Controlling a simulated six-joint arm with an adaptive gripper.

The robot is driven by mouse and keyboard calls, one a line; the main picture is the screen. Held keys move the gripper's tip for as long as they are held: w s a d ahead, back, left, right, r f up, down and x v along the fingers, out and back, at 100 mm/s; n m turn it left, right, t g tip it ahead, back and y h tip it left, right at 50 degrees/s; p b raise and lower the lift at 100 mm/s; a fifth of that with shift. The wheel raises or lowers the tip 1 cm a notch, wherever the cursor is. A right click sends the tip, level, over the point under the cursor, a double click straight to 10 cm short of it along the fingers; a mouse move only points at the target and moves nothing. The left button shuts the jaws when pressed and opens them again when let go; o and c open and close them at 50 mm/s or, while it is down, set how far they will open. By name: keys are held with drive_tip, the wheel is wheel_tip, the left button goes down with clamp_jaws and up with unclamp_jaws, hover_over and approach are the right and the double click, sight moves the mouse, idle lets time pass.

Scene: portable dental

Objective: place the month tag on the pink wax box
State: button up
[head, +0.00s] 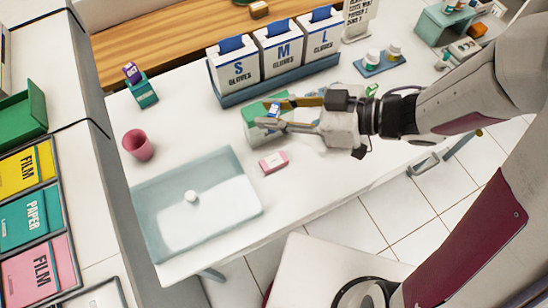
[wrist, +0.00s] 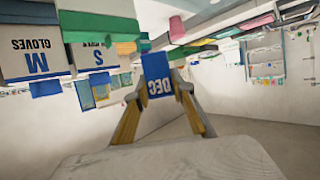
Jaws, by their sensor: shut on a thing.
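The month tag (wrist: 157,76) is a small blue plate with white letters DEC. My gripper (head: 274,112) is shut on it, with one finger on each side in the wrist view (wrist: 160,92). In the head view the tag (head: 273,110) shows as a small blue and white patch between the fingertips. The pink wax box (head: 273,162) is a small pink and white box lying on the white counter. It is below my gripper in the picture, apart from the tag, which is held above the counter. I cannot surely make out the wax box in the wrist view.
A green and white box (head: 252,128) stands just beside my fingers. Glove boxes (head: 237,70) in a blue tray are behind. A clear basin (head: 160,240), a pink cup (head: 138,145) and a teal holder (head: 143,93) are at left.

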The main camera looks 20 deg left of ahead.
hover_over(274, 160)
drive_tip(key=shift+f, duration=2.9)
drive_tip(key=shift+f, duration=0.1)
drive_tip(key=shift+f, duration=2.8)
drive_tip(key=shift+f, duration=0.2)
drive_tip(key=shift+f, duration=1.9)
drive_tip(key=shift+f, duration=0.15)
drive_tip(key=o, duration=1)
drive_tip(key=shift+c, duration=0.2)
